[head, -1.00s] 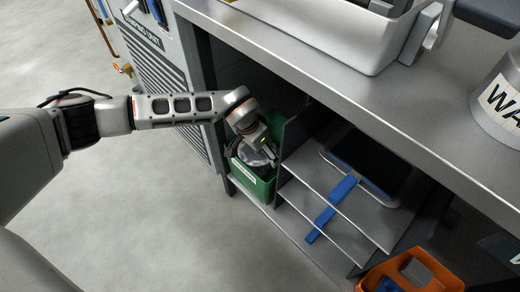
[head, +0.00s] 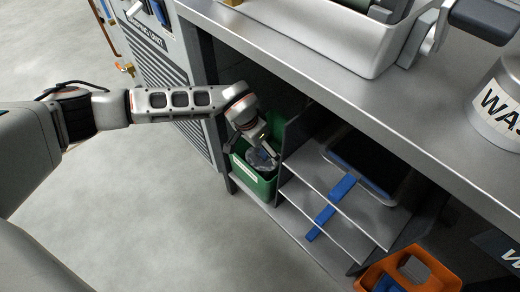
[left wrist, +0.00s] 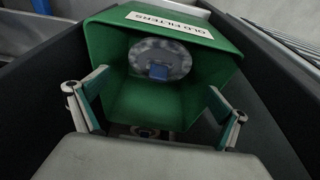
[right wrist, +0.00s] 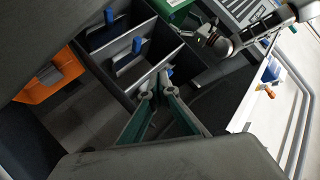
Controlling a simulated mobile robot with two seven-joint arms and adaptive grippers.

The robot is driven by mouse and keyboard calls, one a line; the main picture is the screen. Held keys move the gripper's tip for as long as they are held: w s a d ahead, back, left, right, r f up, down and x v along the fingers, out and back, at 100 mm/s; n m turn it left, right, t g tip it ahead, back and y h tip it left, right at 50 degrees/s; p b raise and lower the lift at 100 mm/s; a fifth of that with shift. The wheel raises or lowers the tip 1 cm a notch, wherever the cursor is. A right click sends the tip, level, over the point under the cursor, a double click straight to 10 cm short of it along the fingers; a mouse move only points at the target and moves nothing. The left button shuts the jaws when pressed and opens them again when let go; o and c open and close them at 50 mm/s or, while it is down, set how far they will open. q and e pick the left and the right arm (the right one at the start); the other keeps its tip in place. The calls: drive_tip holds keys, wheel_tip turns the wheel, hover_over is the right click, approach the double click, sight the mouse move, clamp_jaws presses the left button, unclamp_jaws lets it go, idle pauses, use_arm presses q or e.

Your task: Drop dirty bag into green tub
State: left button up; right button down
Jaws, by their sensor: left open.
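The green tub (head: 256,180), labelled "OLD FILTERS", stands in the bay under the bench, left of the shelves. It fills much of the left wrist view (left wrist: 135,105). The dirty bag (left wrist: 145,53), a grey round bundle with a blue tab, shows within the tub's mouth, near the labelled wall. It also shows in the head view (head: 259,159). I cannot tell whether it rests on the bottom. My left gripper (left wrist: 155,97) is open above the tub, its fingers apart from the bag. My right gripper (right wrist: 155,91) has its fingertips together, with nothing visible between them.
Shelves (head: 314,201) with blue handles stand right of the tub, behind a dark divider. An orange bin (head: 430,272) sits at the lower right. The bench top (head: 330,75) overhangs the bay, close above my left wrist. Open floor lies to the left.

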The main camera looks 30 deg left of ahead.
use_arm(q)
drive_tip(key=d+p+v, duration=0.1)
drive_tip(key=p+v, duration=0.2)
drive_tip(key=v, duration=0.7)
drive_tip(key=shift+a, duration=0.45)
use_arm(e)
drive_tip(key=d+n, duration=0.1)
drive_tip(key=w+d+r+n, duration=0.1)
drive_tip(key=d+n, duration=0.2)
drive_tip(key=shift+w+d+r+n+h, duration=0.2)
drive_tip(key=shift+w+d+n+h, duration=0.1)
drive_tip(key=shift+w+n, duration=0.1)
use_arm(q)
drive_tip(key=shift+f, duration=0.1)
